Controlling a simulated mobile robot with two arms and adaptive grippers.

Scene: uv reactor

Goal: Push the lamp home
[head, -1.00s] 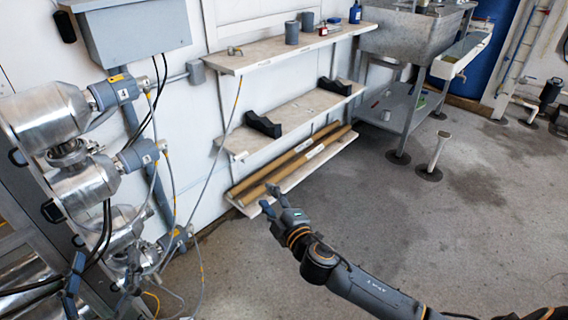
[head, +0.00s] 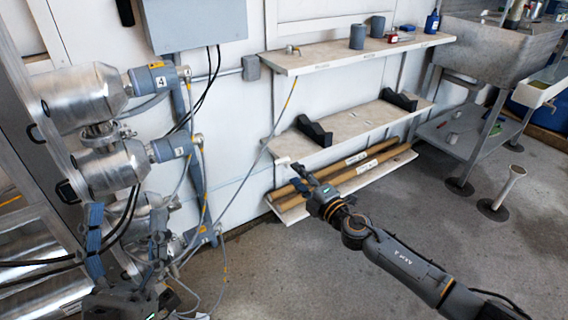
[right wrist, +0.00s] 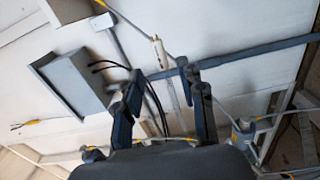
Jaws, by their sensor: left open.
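A thin tube with a white end cap (right wrist: 160,50), perhaps the lamp, runs between the fingers of my right gripper (right wrist: 162,75); contact cannot be told. In the head view my right gripper (head: 303,178) is in front of the lower shelves, with a small white piece (head: 283,160) by its tips. My left gripper (head: 126,235) is open, low at the left, fingers up, in front of the lower steel chambers. The reactor's upper steel chamber (head: 85,98) has a grey end fitting (head: 153,80) marked 4; another grey fitting (head: 172,147) sits below it.
Several cables hang beside the fittings. A grey wall box (head: 195,22) is above. The shelf unit (head: 345,53) holds grey cups (head: 357,37) and black cradles (head: 315,131). A steel sink (head: 490,45) stands at the right.

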